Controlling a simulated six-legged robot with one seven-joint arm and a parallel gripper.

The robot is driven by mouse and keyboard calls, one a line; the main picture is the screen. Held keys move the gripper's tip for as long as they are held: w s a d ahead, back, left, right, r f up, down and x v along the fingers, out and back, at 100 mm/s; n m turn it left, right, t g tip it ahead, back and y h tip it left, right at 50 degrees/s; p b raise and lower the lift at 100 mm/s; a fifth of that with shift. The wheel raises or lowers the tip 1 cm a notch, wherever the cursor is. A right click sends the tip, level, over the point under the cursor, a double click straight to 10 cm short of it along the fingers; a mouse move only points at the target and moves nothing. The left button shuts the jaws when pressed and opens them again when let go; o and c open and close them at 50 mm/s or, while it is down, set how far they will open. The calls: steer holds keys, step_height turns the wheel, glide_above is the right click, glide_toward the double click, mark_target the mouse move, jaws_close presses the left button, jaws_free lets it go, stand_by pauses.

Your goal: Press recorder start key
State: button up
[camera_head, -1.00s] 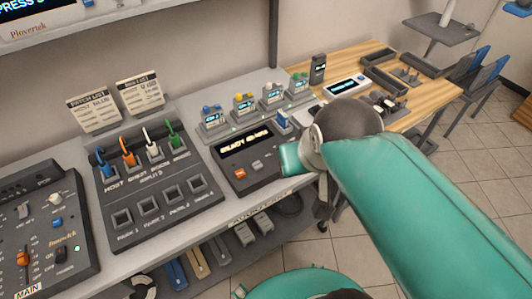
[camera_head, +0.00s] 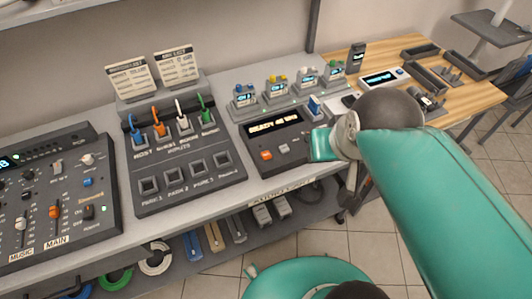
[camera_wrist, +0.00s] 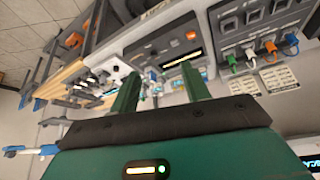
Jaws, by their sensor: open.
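The recorder (camera_head: 292,158) is a dark box on the grey bench with a lit display reading roughly "READY 48 kHz". Its sloped face carries an orange key (camera_head: 266,155) and a grey key (camera_head: 284,149). In the wrist view the recorder (camera_wrist: 160,47) lies beyond my fingers, with the orange key (camera_wrist: 190,36) visible. My gripper (camera_wrist: 160,90) has two green fingers spread apart with nothing held between them. It is apart from the keys. In the head view my teal arm comes in from the right and ends at the recorder's right side; the fingers are hidden there.
A patch panel (camera_head: 190,169) with coloured plugs stands left of the recorder, and a mixer (camera_head: 95,220) is farther left. Several small units (camera_head: 278,92) stand behind it. Trays (camera_head: 430,75) lie on the wooden bench at right.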

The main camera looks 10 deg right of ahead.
jaws_close()
stand_by(1.8)
